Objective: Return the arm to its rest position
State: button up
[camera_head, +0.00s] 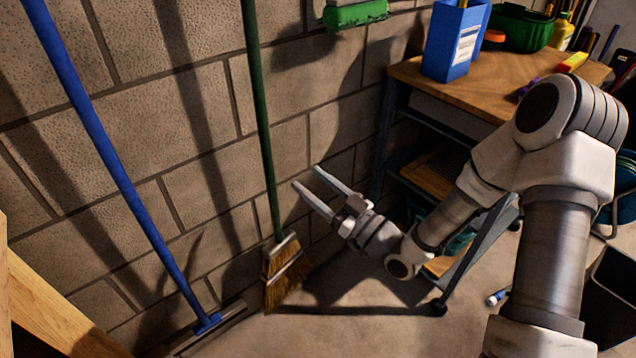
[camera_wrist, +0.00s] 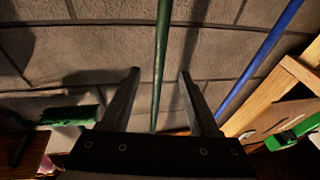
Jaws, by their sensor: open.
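My gripper (camera_head: 313,184) is open and empty. It is held in the air in front of the block wall, with its fingers pointing up and left in the head view. In the wrist view my gripper (camera_wrist: 160,75) shows two spread fingers with a green broom handle (camera_wrist: 162,50) seen between them. The green-handled broom (camera_head: 257,100) leans on the wall, its straw bristles on the floor. The fingers appear close to the handle in the head view; I cannot tell the exact gap.
A blue-handled squeegee (camera_head: 115,165) leans at left. A wooden-topped cart (camera_head: 420,75) holds a blue container (camera_head: 455,40) and a green bin (camera_head: 520,27). Wooden boards (camera_head: 45,310) stand at lower left. A small bottle (camera_head: 497,297) lies on the floor (camera_head: 350,330).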

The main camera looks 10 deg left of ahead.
jog(key=w+d+h, duration=0.5)
jog(key=d+h, duration=0.4)
jog(key=h, duration=0.1)
jog(key=s+d+r+m+h, duration=0.3)
jog(key=d+r+h, duration=0.1)
jog(key=d, duration=0.3)
jog(key=s+d+r+m+h, duration=0.3)
jog(key=d+r+h, duration=0.1)
jog(key=d+r, duration=0.15)
jog(key=s+d+r+m+g+p, duration=0.1)
jog(key=s+r+m+g, duration=0.15)
jog(key=s, duration=0.75)
jog(key=s+d+r+m+g, duration=0.2)
jog(key=s+m, duration=0.2)
jog(key=s, duration=0.6)
notch_tip(320, 180, up, 24)
jog(key=p, duration=2.4)
jog(key=shift+w, duration=0.2)
